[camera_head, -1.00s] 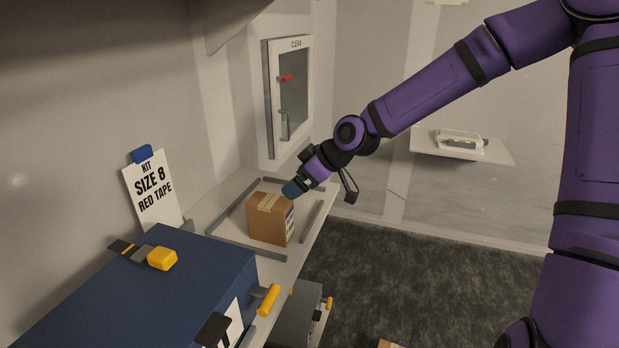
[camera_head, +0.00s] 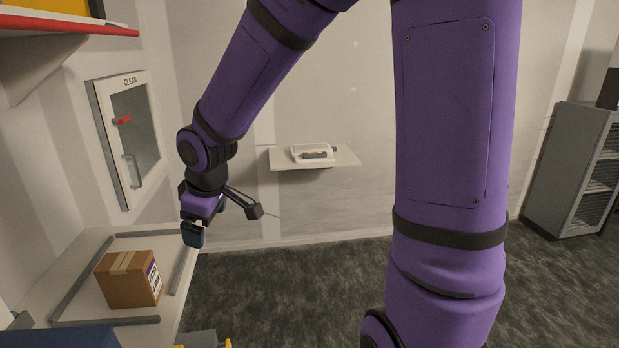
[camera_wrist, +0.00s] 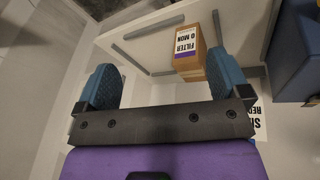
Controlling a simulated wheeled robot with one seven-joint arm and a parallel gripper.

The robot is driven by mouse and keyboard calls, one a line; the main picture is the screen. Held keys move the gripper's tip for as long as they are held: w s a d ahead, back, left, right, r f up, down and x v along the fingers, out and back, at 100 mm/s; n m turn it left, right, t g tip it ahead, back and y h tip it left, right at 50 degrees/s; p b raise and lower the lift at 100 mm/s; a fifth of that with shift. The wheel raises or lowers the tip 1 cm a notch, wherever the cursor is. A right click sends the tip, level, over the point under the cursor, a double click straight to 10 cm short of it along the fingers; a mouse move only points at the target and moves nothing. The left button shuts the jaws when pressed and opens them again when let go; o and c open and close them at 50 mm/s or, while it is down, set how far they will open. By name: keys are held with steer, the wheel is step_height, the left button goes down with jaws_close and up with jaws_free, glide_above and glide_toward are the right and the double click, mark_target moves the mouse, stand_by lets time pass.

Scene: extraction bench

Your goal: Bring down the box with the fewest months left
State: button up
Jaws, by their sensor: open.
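A brown cardboard box (camera_head: 125,282) with tape on top and a white and purple label stands upright on the white bench, inside a frame of grey rails. The box also shows in the wrist view (camera_wrist: 186,63), where its label reads "FILTER" and "0 MON"; the full month figure is not clear. My gripper (camera_head: 193,236) hangs to the right of the box and above it, apart from it. In the wrist view my gripper (camera_wrist: 163,82) has its two blue fingers wide apart with nothing between them.
A red-edged shelf (camera_head: 70,31) with a yellow item (camera_head: 55,6) is at the upper left. A wall cabinet marked "CLEAN" (camera_head: 130,135) is above the bench. A blue case (camera_head: 60,338) is at the lower left. Floor to the right is open.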

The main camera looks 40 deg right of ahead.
steer(key=s+d+r+m, duration=0.4)
steer(key=s+r, duration=0.3)
steer(key=s, duration=0.4)
steer(key=s+d+r+m+t, duration=0.1)
steer(key=s+d+r+m, duration=0.2)
steer(key=s+r, duration=0.4)
steer(key=s+d, duration=0.1)
steer(key=s, duration=0.2)
steer(key=shift+s+m, duration=0.4)
